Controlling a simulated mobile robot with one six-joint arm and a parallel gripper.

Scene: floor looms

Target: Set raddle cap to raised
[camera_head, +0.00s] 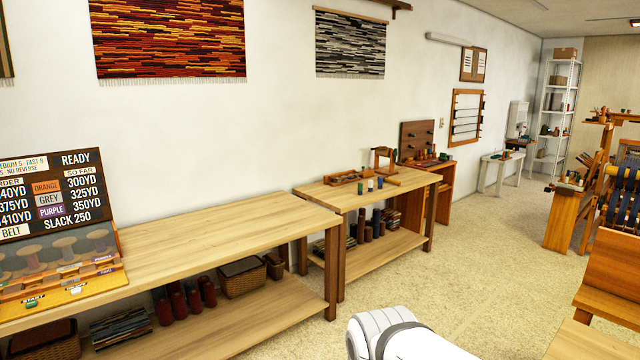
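Part of a wooden floor loom (612,265) shows at the right edge, with dark blue threads and brass-coloured round parts on it. The frame cuts it off, and I cannot make out a raddle cap or its position. My gripper is not in view; only a white rounded part of my own arm shows at the bottom centre.
A long wooden bench (215,235) runs along the left wall, with a winding-counter board (55,195) on it. A second bench (380,188) with spools stands beyond. A white stool (500,160) and metal shelf (558,100) are farther back. Carpeted floor (480,260) is clear between benches and loom.

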